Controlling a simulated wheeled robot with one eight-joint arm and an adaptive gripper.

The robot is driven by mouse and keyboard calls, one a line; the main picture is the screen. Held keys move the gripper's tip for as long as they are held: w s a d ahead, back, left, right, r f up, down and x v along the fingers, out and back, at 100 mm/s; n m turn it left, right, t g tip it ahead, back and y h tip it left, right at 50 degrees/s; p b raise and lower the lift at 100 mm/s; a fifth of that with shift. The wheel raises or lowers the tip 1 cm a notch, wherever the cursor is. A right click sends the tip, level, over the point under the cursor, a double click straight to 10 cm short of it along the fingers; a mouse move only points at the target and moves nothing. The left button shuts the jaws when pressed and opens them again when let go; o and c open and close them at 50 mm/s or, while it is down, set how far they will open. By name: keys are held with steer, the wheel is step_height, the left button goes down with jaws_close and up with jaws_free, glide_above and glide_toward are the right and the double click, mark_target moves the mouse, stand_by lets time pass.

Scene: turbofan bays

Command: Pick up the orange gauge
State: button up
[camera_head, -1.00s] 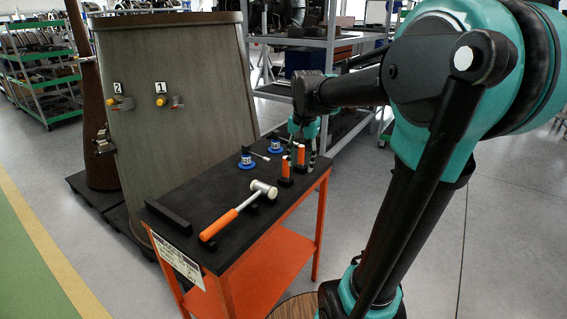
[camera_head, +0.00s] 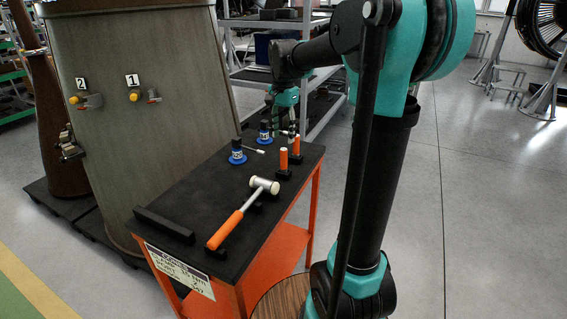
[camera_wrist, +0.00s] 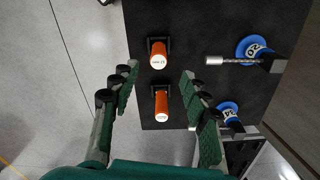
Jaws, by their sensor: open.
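Two orange-handled gauges stand upright in small black holders on the black tabletop: a nearer one (camera_head: 283,160) and one behind it (camera_head: 296,145). In the wrist view one gauge (camera_wrist: 161,102) appears between my fingers, and the other (camera_wrist: 158,55) appears just past the fingertips. Both have white ends with small, unreadable print. My gripper (camera_head: 283,122) is open above the back of the table; its spread green fingers (camera_wrist: 158,84) also show in the wrist view. They hold nothing, and I cannot tell the exact height gap.
A hammer (camera_head: 243,214) with an orange handle lies on the table (camera_head: 190,205). Two blue-based tools (camera_head: 237,157) (camera_head: 264,136) stand near the gauges. A black bar (camera_head: 164,224) lies at the front left. A large grey-brown panel (camera_head: 140,60) rises behind the table.

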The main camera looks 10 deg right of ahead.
mark_target(284, 149)
steer(key=shift+s+d+f, duration=0.1)
steer(key=shift+f, duration=4.25)
jaws_close()
